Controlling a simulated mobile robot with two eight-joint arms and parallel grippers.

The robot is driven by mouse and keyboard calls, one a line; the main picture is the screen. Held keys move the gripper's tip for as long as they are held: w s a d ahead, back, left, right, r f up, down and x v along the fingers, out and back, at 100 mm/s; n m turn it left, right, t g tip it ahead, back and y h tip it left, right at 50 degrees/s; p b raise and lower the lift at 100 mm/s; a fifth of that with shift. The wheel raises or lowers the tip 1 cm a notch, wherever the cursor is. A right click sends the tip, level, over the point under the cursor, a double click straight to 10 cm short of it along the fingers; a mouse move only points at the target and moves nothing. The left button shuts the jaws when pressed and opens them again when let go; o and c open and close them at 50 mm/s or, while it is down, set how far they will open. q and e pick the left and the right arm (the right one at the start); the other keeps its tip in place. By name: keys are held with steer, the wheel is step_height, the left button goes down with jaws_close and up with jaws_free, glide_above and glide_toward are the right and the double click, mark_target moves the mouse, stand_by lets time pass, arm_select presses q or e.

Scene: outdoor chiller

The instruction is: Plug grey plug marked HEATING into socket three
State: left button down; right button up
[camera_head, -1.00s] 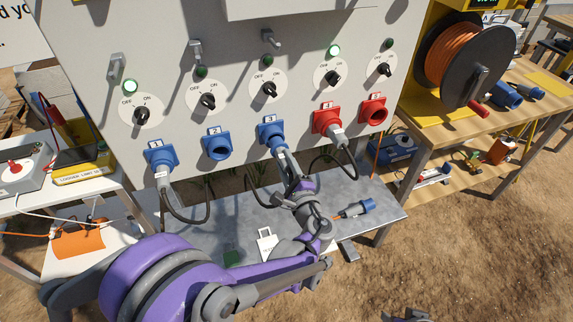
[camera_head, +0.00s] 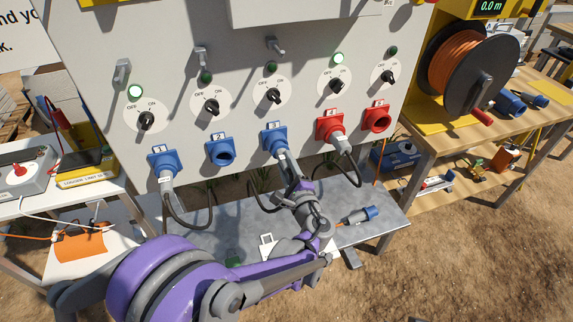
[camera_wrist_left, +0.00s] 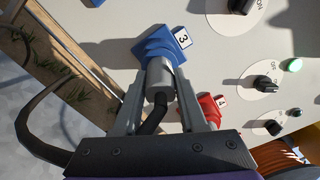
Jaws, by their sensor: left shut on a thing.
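Socket three (camera_head: 273,138) is a blue panel socket, third from the left; its label 3 also reads in the left wrist view, beside the blue socket body (camera_wrist_left: 160,48). My left gripper (camera_head: 287,168) is just below it. In the left wrist view the gripper (camera_wrist_left: 158,88) is shut on a grey plug (camera_wrist_left: 160,76), one finger on each side. The plug is in line with the socket, its front end at the socket's mouth; how deep it sits is hidden. A dark cable runs back from the plug between the fingers. No HEATING marking is readable.
Blue socket one (camera_head: 162,162) and red socket four (camera_head: 330,123) hold cabled plugs. Blue socket two (camera_head: 221,151) and red socket five (camera_head: 377,119) are empty.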

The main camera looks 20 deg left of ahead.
arm_select(q)
steer(key=shift+w+a, duration=0.15)
steer(key=shift+w, duration=0.1)
steer(key=shift+w+a, duration=0.3)
steer(key=shift+w, duration=0.1)
jaws_free()
stand_by(0.4)
steer(key=v, duration=0.6)
steer(key=shift+s+d, duration=0.1)
steer(key=shift+s, duration=0.05)
steer(key=shift+s+d, duration=0.2)
steer(key=shift+s, duration=0.1)
